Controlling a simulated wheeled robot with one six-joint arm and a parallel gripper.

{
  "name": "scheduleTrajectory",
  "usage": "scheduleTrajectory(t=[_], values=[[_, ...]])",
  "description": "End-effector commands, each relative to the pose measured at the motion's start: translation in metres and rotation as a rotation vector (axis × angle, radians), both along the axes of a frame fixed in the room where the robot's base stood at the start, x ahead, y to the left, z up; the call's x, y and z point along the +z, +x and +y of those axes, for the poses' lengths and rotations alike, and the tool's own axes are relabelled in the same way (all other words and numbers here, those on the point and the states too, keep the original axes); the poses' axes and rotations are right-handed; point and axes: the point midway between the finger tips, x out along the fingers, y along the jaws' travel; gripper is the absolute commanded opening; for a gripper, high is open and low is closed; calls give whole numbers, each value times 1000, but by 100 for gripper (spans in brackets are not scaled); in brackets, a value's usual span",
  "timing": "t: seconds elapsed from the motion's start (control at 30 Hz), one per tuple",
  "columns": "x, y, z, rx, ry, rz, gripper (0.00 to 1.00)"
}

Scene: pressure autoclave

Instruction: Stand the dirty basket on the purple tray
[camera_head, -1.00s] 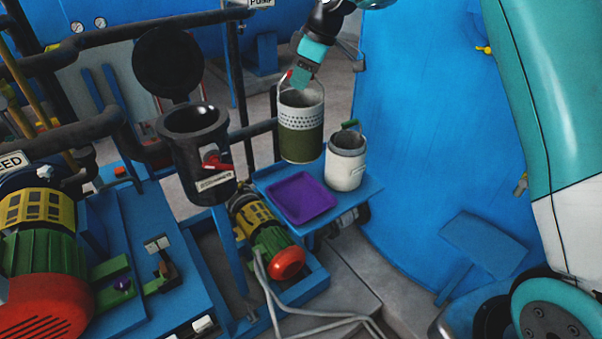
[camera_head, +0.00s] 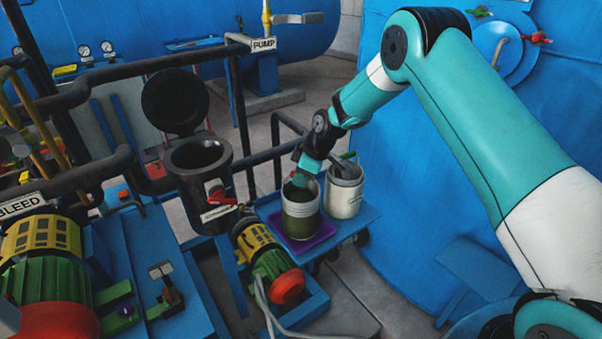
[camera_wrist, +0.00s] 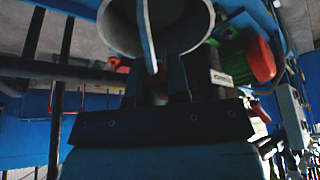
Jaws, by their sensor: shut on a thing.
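The dirty basket (camera_head: 301,213), a pale can with a dark green lower part, is upright over the purple tray (camera_head: 318,240). Its base is at or very near the tray surface; I cannot tell whether it touches. My gripper (camera_head: 298,180) is shut on the basket's handle at the rim. In the wrist view the basket's round open mouth (camera_wrist: 185,38) and its handle (camera_wrist: 147,40) show just beyond the fingers. The tray lies on a blue shelf (camera_head: 357,219), and the basket covers most of it.
A white canister (camera_head: 343,198) stands on the shelf close to the basket's right. A black open strainer pot (camera_head: 198,180) with a red-handled valve is to the left. A yellow-green motor with a red end (camera_head: 286,287) sits in front. A large blue tank is at right.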

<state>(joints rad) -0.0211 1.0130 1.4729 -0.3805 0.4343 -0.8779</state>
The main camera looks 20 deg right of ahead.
Motion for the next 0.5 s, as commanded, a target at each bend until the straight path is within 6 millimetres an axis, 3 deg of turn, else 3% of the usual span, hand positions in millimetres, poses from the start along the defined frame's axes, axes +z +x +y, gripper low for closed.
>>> scheduleTrajectory(t=[0.37,0.4,0.5], values=[[-4,1,0,0,1,-3,0],[-3,0,0,1,-1,-1,26],[-3,0,0,1,-1,-1,42]])
